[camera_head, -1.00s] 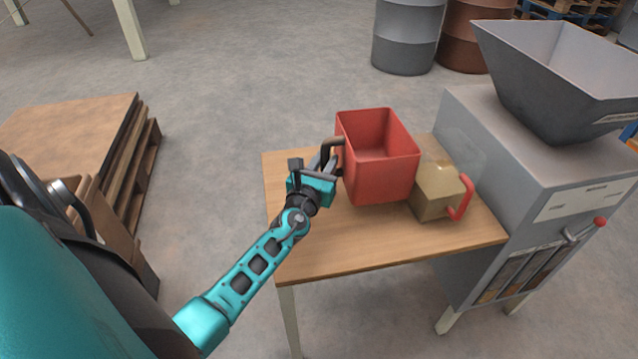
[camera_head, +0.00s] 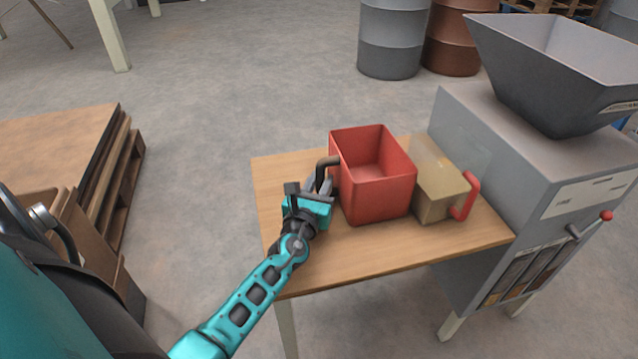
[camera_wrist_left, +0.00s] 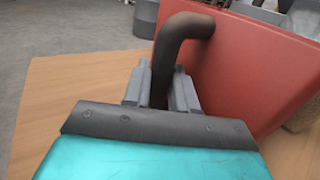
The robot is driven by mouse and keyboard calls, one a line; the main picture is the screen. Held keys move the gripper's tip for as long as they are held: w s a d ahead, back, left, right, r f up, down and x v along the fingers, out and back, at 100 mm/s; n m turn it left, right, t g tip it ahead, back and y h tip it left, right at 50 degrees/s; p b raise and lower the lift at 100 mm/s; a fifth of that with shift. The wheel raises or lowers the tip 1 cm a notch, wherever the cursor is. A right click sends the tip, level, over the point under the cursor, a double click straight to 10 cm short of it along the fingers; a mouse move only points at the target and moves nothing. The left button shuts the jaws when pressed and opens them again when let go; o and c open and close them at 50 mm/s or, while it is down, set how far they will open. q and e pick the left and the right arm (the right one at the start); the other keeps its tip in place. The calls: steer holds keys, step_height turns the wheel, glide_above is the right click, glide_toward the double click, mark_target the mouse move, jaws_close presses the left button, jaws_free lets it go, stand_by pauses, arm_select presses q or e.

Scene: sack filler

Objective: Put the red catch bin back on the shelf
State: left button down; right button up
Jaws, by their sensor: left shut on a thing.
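The red catch bin (camera_head: 382,190) is an open, empty-looking box, upright over the wooden table (camera_head: 285,215). I cannot tell whether its underside touches the tabletop. A dark bent handle (camera_head: 328,163) sticks out of its left side. My left gripper (camera_head: 319,184) is shut on this handle. In the left wrist view the handle (camera_wrist_left: 183,32) passes between the two grey fingers of the gripper (camera_wrist_left: 160,90), and the red wall of the bin (camera_wrist_left: 235,75) is just to the right. My right gripper is not in view, and I see no shelf that I can identify.
A tan box with a red handle (camera_head: 440,193) stands close to the right of the bin. The grey filler machine with its hopper (camera_head: 555,75) borders the table's right side. Pallets with boards (camera_head: 55,150) lie at left. Drums (camera_head: 392,40) stand behind. Floor left of the table is clear.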

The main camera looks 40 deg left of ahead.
arm_select(q)
steer(key=shift+f, duration=0.2)
steer(key=c, duration=0.9)
jaws_free()
steer(key=shift+r, duration=0.15)
steer(key=shift+s, duration=0.2)
steer(key=p+v, duration=0.1)
steer(key=v, duration=1)
steer(key=shift+s+d, duration=0.15)
steer(key=shift+s, duration=0.15)
